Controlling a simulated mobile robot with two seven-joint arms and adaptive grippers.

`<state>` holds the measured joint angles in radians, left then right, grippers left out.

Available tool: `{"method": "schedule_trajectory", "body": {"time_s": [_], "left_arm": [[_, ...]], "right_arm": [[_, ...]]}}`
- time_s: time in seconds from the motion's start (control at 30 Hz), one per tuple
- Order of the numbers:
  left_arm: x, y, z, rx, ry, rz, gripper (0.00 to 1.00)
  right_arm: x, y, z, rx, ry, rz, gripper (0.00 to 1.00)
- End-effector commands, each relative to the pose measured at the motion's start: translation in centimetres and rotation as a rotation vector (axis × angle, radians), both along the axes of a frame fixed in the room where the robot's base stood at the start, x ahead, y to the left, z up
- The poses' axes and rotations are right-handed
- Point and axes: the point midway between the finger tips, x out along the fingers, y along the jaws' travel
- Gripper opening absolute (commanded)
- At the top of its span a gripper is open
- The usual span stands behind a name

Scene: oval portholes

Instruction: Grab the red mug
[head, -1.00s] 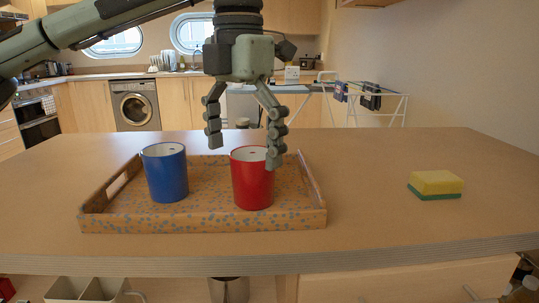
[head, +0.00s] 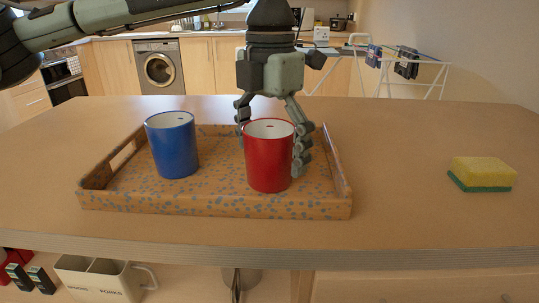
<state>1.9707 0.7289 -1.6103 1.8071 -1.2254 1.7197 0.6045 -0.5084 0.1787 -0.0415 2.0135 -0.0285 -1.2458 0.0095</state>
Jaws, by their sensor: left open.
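The red mug (head: 268,160) stands upright in the right part of a speckled orange-brown tray (head: 200,203) on the counter. My left gripper (head: 273,148) points down over it and is open. One finger shows along the mug's right side, and the other is partly hidden behind the mug's upper left edge. I cannot tell whether the fingers touch the mug. My right gripper is not in view.
A blue mug (head: 172,146) stands upright in the left part of the tray. A yellow and green sponge (head: 482,174) lies on the counter (head: 410,150) at the right. The counter between tray and sponge is clear.

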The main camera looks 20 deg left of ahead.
Motion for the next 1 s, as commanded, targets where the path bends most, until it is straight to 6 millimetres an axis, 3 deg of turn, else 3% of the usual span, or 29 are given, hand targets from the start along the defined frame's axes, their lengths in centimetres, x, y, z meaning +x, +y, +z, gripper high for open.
{"method": "schedule_trajectory", "body": {"time_s": [0.23, 0.77, 1.0], "left_arm": [[-0.01, 0.0, -0.1, 0.0, 0.0, 0.0, 0.91], [0.02, -0.01, 0.01, -0.001, -0.002, 0.0, 0.27], [0.02, -0.02, 0.1, -0.001, -0.002, 0.0, 0.27]], "right_arm": [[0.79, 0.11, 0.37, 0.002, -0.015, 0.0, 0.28], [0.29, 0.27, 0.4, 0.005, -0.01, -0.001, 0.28], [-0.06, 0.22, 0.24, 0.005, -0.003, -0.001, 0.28]]}}
